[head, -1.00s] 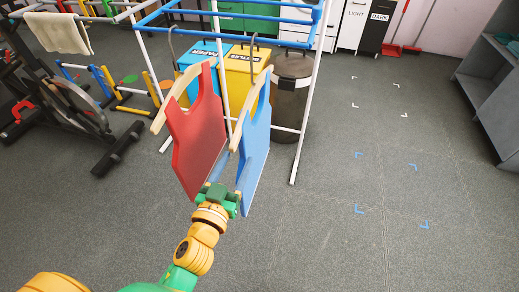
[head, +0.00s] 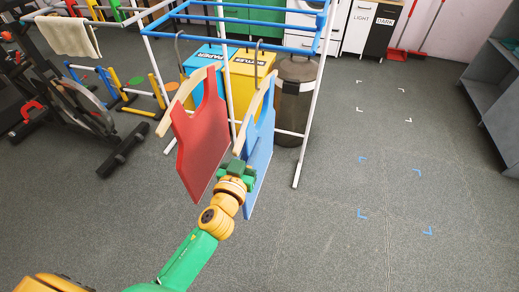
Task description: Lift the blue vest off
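The blue vest (head: 261,140) hangs from a wooden hanger (head: 256,100) on the rack, to the right of the red vest (head: 203,140). My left gripper (head: 236,162) is at the lower near edge of the blue vest and overlaps it in the head view. Its two finger mounts stand apart, so it looks open. The fingertips are partly hidden by the gripper body and the vests, and I cannot tell whether they touch the cloth. My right gripper is not in view.
The rack's blue rails and white posts (head: 303,135) surround the vests. Behind stand a blue paper bin (head: 204,56), a yellow bottles bin (head: 247,80) and a dark bin (head: 295,95). An exercise bike (head: 80,100) is at left. The floor at right is clear.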

